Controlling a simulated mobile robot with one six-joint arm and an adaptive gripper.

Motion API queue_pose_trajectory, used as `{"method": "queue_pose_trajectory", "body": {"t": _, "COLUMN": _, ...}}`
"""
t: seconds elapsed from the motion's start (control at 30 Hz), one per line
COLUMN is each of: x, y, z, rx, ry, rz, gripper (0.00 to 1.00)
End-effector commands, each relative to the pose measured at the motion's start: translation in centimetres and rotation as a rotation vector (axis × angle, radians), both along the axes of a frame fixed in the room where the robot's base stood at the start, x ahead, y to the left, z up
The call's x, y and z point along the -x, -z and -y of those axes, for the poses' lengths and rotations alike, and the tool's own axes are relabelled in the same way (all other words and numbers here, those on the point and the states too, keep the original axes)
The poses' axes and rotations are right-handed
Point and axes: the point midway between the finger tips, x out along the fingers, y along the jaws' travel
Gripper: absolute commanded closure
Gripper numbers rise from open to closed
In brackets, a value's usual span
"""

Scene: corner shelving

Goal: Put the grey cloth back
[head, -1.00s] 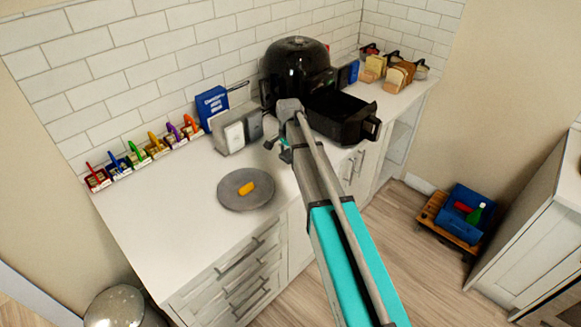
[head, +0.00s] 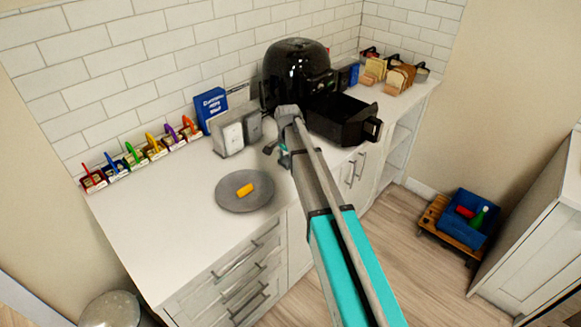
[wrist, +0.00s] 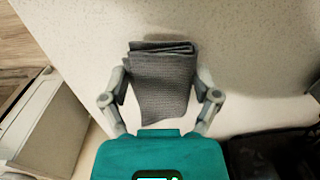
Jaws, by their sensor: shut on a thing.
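The grey cloth (wrist: 163,88) is folded and hangs between the two fingers of my gripper (wrist: 163,96) in the wrist view, over the pale counter. My gripper is shut on it. In the head view my gripper (head: 274,149) is above the counter, between the grey plate and the open fryer drawer. The cloth cannot be made out clearly there, as the arm covers much of that spot.
A grey plate (head: 233,203) with a yellow item (head: 244,190) lies to the left. A toaster-like grey holder (head: 229,138), a blue box (head: 211,107) and a black air fryer (head: 297,72) with its drawer (head: 343,122) out stand close behind. The front left counter (head: 150,240) is clear.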

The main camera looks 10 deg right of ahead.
Motion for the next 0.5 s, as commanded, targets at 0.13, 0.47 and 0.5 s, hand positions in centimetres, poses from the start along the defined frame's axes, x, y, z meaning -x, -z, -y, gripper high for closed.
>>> {"method": "queue_pose_trajectory", "body": {"t": 0.13, "x": 0.00, "y": 1.34, "z": -0.02, "rx": 0.000, "ry": 0.000, "rz": 0.000, "gripper": 0.72}}
{"method": "queue_pose_trajectory", "body": {"t": 0.47, "x": 0.01, "y": 1.43, "z": -0.02, "rx": 0.000, "ry": 0.000, "rz": 0.000, "gripper": 0.72}}
{"method": "queue_pose_trajectory", "body": {"t": 0.5, "x": 0.01, "y": 1.43, "z": -0.02, "rx": 0.000, "ry": 0.000, "rz": 0.000, "gripper": 0.72}}
